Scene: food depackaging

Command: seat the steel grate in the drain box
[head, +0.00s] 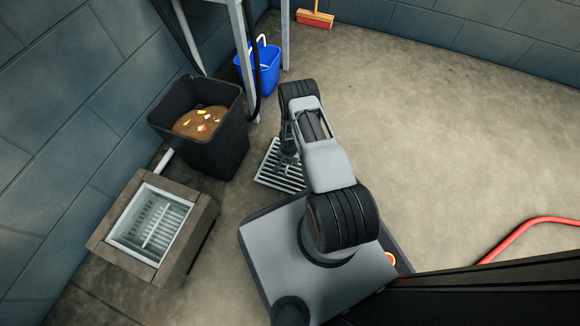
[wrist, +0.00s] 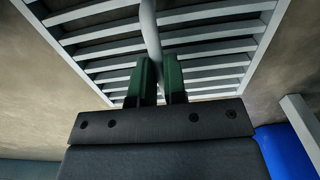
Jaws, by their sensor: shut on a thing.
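The steel grate (head: 270,178) is a pale rectangular frame of parallel bars. It is partly hidden by my arm, right of the black bin. My gripper (head: 287,152) is over it. In the wrist view the green fingers of my gripper (wrist: 158,65) are shut on the rod along the middle of the grate (wrist: 215,43). The drain box (head: 199,232) is at the lower left, a brownish block with a pale-rimmed rectangular opening. Slats and a crossbar show inside the opening. The grate is apart from the box, to its right; its height above the floor is unclear.
A black bin (head: 226,137) with brown food waste stands between the box and the grate, further back. A blue bucket (head: 263,70) is by a metal table leg (head: 243,60). A grey wall borders the left.

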